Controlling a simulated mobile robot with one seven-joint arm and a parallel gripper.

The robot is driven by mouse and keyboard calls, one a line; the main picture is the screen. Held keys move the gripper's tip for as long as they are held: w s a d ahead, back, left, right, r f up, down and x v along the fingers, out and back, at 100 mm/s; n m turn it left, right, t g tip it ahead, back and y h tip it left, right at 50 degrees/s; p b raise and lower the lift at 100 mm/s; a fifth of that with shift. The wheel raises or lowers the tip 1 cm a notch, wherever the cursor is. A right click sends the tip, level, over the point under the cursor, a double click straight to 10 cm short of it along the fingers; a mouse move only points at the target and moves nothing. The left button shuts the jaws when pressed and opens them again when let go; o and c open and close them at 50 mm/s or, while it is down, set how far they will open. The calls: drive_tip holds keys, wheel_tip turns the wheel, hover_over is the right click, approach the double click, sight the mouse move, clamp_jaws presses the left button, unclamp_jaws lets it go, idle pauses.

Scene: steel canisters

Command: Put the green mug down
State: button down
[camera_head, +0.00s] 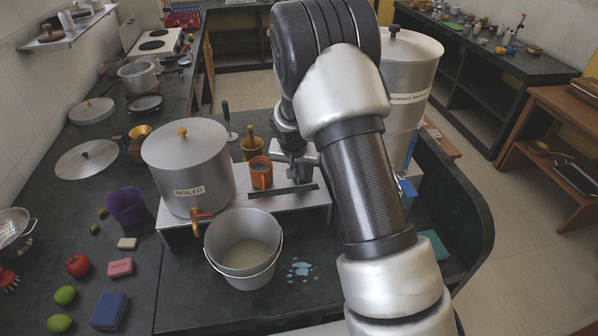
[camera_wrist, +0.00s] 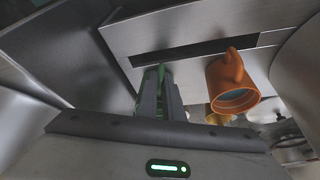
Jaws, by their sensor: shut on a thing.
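My gripper (camera_head: 292,170) is over the steel shelf, just right of the orange mug in the head view. In the wrist view its fingers (camera_wrist: 161,85) are closed together, with thin slivers of green between and beside them. This fits a green mug held in the jaws, but its body is almost wholly hidden by the fingers. I cannot tell whether it touches the shelf. The orange mug (camera_head: 261,172) stands upright beside my gripper, apart from it; it also shows in the wrist view (camera_wrist: 232,84).
The steel shelf (camera_head: 317,208) also bears a large lidded pot (camera_head: 187,165) marked BOILED, close to the left. A brass mortar (camera_head: 252,146) stands behind the orange mug. A tall steel canister (camera_head: 412,65) is to the right. A steel bucket (camera_head: 242,270) stands in front.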

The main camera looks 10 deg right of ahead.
drive_tip(key=shift+f, duration=0.1)
drive_tip(key=shift+f, duration=0.15)
drive_tip(key=c, duration=1.9)
unclamp_jaws()
